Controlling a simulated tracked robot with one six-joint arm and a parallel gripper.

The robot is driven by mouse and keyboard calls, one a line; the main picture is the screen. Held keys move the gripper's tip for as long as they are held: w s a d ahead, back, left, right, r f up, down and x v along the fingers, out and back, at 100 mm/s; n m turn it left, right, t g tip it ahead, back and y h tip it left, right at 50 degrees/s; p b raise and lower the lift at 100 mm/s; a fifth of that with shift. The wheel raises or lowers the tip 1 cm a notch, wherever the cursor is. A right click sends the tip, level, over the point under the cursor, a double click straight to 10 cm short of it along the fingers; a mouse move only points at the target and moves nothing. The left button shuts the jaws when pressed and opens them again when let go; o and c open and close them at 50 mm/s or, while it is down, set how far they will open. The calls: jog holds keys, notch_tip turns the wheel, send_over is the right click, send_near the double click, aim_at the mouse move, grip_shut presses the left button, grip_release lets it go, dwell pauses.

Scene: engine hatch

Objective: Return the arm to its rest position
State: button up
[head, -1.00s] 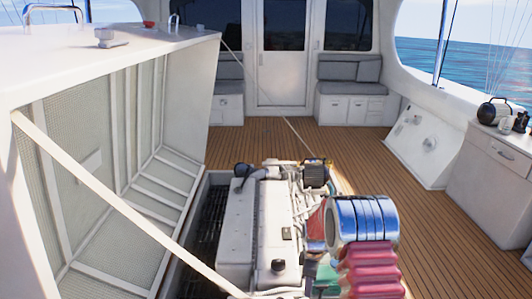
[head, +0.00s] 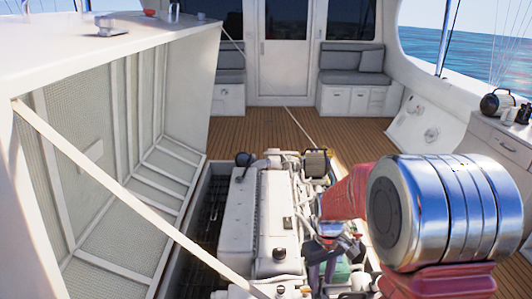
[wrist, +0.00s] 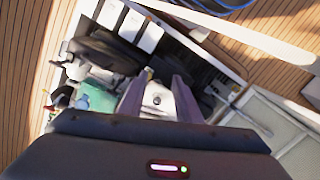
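My arm, with red links and a large chrome joint, rises in the right foreground of the head view. My gripper (head: 335,262) is partly visible below the red link, over the right side of the engine. In the wrist view my gripper (wrist: 158,102) shows two dark fingers spread apart with nothing held between them. The white engine (head: 240,215) sits in the open hatch. Part of it shows between the fingers in the wrist view (wrist: 158,88). The gap between gripper and engine is hard to judge.
The raised hatch lid (head: 125,130) stands at the left, with a pale diagonal strut (head: 110,185) crossing the foreground. A white counter (head: 495,145) stands at the right. Wooden deck (head: 270,130) lies clear behind the engine. A green part (wrist: 97,96) shows beside the engine.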

jog(key=s+r+m+t, duration=0.4)
jog(key=s+r+t, duration=0.2)
jog(key=s+r, duration=1.4)
notch_tip(320, 180, up, 2)
jog(key=shift+r+m, duration=0.2)
jog(key=shift+m, duration=0.2)
jog(key=shift+a, duration=0.1)
jog(key=shift+c, duration=0.2)
dwell(1.5)
